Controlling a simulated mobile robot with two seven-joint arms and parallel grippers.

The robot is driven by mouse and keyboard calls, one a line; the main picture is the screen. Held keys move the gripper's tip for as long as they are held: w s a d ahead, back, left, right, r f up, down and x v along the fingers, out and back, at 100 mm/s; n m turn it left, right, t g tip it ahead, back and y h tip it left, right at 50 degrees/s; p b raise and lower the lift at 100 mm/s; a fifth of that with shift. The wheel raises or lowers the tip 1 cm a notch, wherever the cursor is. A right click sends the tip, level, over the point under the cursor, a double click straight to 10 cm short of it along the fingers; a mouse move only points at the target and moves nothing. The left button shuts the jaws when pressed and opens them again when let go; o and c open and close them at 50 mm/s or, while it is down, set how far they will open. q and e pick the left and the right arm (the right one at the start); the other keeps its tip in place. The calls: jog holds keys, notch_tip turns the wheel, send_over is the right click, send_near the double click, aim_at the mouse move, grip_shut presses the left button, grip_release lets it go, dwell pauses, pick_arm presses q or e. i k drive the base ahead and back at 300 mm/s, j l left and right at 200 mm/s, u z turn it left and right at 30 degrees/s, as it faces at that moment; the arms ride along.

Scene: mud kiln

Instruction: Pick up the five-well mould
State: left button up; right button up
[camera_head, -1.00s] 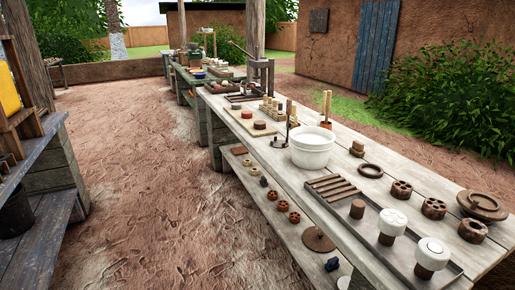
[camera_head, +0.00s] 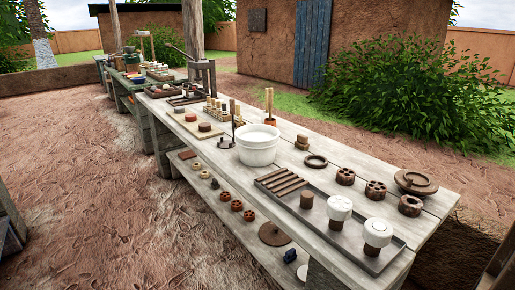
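Three round brown moulds with holes in their tops stand near the far edge of the long wooden table, towards its near right end. They are a left mould (camera_head: 345,176), a middle mould (camera_head: 375,190) and a right mould (camera_head: 410,206). They are too small to count their wells surely, so I cannot tell which has five. Neither of my grippers is in view.
The wooden table (camera_head: 335,142) also bears a white bucket (camera_head: 257,152), a grey tray (camera_head: 340,236) with white-topped pieces, a brown ring (camera_head: 316,162) and stacked discs (camera_head: 415,182). A lower shelf (camera_head: 207,196) holds small pieces.

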aim_at(339, 208)
jog(key=i+j, duration=0.9)
jog(key=i+j+z, duration=0.1)
jog(key=z, duration=0.3)
jog(key=j+z, duration=0.1)
jog(key=z, duration=0.35)
jog(key=i+j+z, duration=0.1)
jog(key=z, duration=0.3)
